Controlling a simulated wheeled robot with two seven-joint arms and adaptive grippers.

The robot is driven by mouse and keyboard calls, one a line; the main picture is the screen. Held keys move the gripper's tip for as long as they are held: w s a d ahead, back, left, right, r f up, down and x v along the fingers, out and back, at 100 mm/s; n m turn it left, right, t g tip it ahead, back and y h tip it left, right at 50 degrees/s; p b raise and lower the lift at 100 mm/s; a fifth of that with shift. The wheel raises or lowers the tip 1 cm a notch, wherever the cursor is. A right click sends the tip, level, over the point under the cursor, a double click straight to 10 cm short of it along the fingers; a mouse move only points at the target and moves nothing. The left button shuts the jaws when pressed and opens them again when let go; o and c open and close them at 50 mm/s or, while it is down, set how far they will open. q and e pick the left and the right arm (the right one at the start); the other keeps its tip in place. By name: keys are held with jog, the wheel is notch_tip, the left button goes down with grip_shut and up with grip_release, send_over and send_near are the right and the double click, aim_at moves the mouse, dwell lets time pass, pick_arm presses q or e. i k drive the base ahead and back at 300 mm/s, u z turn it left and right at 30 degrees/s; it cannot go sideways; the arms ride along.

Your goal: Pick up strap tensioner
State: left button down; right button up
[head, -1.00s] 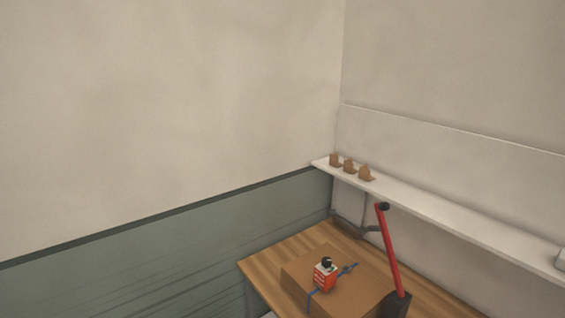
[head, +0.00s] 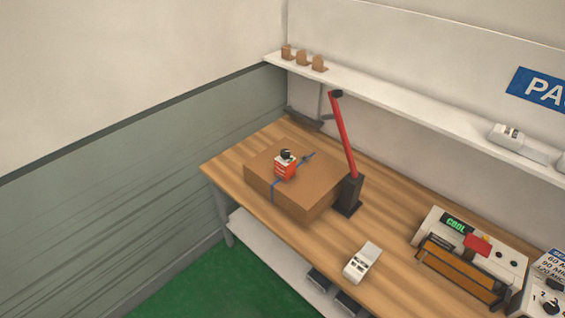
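A small red and white device with a black knob, which looks like the strap tensioner (head: 285,166), sits on top of a brown cardboard box (head: 310,193). The box rests on the left part of a wooden workbench (head: 392,241). Neither of my grippers shows in the head view.
A red lever on a black base (head: 348,194) stands right beside the box. A white device (head: 362,262) lies near the bench's front edge. A sealer-like machine (head: 470,255) stands at the right. A wall shelf (head: 400,110) runs above the bench. Green floor (head: 205,285) is clear.

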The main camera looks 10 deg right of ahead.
aim_at(285, 171)
jog(key=u, duration=0.95)
jog(key=i, duration=0.85)
jog(key=z, duration=2.6)
